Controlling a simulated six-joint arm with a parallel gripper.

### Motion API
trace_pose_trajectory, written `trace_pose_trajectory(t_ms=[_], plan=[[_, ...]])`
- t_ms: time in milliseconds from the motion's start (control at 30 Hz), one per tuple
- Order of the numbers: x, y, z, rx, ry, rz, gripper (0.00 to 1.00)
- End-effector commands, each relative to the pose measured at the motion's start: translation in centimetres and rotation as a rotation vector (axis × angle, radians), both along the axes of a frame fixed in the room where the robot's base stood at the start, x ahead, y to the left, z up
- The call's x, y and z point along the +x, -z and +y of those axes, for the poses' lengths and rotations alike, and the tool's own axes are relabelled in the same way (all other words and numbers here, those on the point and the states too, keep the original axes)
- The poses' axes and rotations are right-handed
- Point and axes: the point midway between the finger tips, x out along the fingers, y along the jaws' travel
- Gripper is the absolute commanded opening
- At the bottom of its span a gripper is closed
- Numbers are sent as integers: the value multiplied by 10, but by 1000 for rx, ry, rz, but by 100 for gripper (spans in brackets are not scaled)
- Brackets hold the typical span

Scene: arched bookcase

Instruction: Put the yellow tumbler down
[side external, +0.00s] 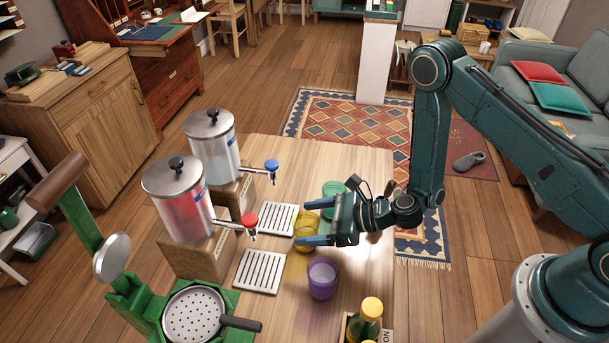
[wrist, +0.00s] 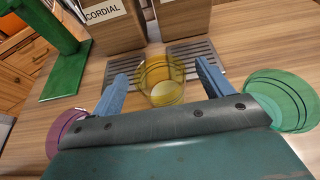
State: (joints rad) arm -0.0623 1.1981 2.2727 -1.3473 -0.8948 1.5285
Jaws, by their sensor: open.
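The yellow see-through tumbler (side external: 301,226) stands upright on the wooden table, close to the slatted drip trays. It also shows in the wrist view (wrist: 164,92), between my two blue fingers. My gripper (side external: 307,222) is open, with one finger on each side of the tumbler. In the wrist view (wrist: 161,72) a gap shows between the tumbler and each finger. Part of the tumbler is hidden behind a finger in the side view.
A purple tumbler (side external: 322,278) and a green tumbler (side external: 333,190) stand on either side of my gripper. Two drip trays (side external: 258,271) (side external: 278,219) lie below the taps of two metal dispensers (side external: 178,205) (side external: 213,150). A green press (side external: 120,285) and a bottle crate (side external: 350,331) stand at the near end.

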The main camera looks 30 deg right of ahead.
Motion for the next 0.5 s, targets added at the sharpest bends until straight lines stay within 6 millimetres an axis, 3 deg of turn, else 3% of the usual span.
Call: trace_pose_trajectory(t_ms=[100, 400, 500], plan=[[0, 0, 0, 0, 0, 0, 79], [0, 0, 0, 0, 0, 0, 20], [0, 0, 0, 1, 0, -1, 6]])
